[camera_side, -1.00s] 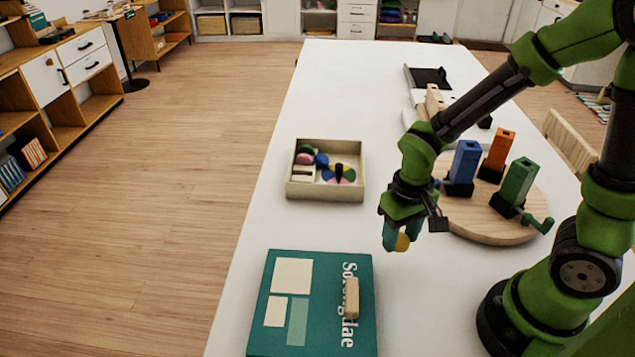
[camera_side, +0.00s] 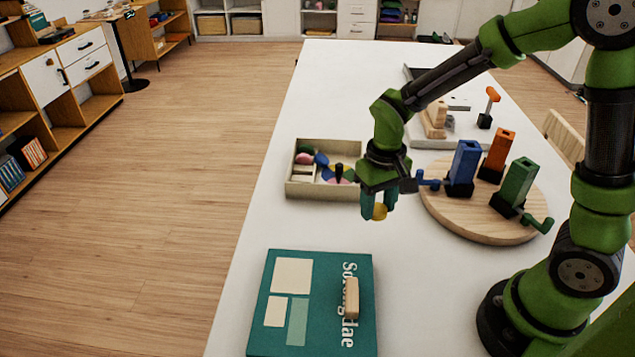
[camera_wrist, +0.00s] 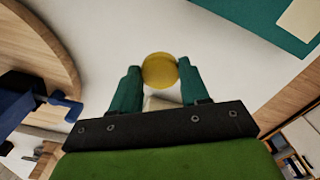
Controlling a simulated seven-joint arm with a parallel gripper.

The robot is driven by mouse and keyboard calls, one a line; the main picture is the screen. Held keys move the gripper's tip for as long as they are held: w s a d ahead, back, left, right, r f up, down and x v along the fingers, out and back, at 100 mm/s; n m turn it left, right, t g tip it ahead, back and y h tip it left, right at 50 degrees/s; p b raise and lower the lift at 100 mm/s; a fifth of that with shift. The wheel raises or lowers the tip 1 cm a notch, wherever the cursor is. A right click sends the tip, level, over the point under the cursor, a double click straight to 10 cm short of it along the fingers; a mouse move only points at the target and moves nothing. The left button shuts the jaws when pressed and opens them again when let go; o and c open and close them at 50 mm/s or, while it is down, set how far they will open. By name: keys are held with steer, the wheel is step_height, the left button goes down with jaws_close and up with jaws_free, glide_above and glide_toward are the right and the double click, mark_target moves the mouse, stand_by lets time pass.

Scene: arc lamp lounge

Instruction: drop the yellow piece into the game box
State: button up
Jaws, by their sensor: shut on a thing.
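My gripper (camera_side: 379,207) is shut on the round yellow piece (camera_side: 380,211) and holds it in the air above the white table. In the wrist view the yellow piece (camera_wrist: 159,70) shows between the two teal fingertips (camera_wrist: 159,88). The game box (camera_side: 324,196) is a shallow cream open box on the table, just left of and behind my gripper in the side view. It holds several coloured pieces and a dark peg. My gripper hides part of its right side.
A round wooden board (camera_side: 481,226) with blue, orange and green cranked blocks stands to the right. A teal book or flat box (camera_side: 318,330) with a small wooden block (camera_side: 351,298) on it lies in front. Bare table (camera_side: 330,225) lies between.

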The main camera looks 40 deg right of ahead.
steer(key=w+d, duration=0.1)
steer(key=w, duration=0.3)
steer(key=w+d+r, duration=0.1)
steer(key=w, duration=0.3)
steer(key=w+d+r, duration=0.1)
steer(key=w, duration=0.3)
steer(key=shift+w+d+r, duration=0.2)
steer(key=shift+w, duration=0.05)
steer(key=w+d+r, duration=0.1)
steer(key=w+d, duration=0.5)
steer(key=w, duration=0.4)
steer(key=shift+w+a+f, duration=0.1)
steer(key=shift+f, duration=1.25)
steer(key=shift+a+f, duration=0.1)
steer(key=shift+f, duration=1.2)
steer(key=o, duration=1.1)
steer(key=shift+r, duration=0.1)
step_height(320, 180, up, 17)
steer(key=shift+f, duration=0.15)
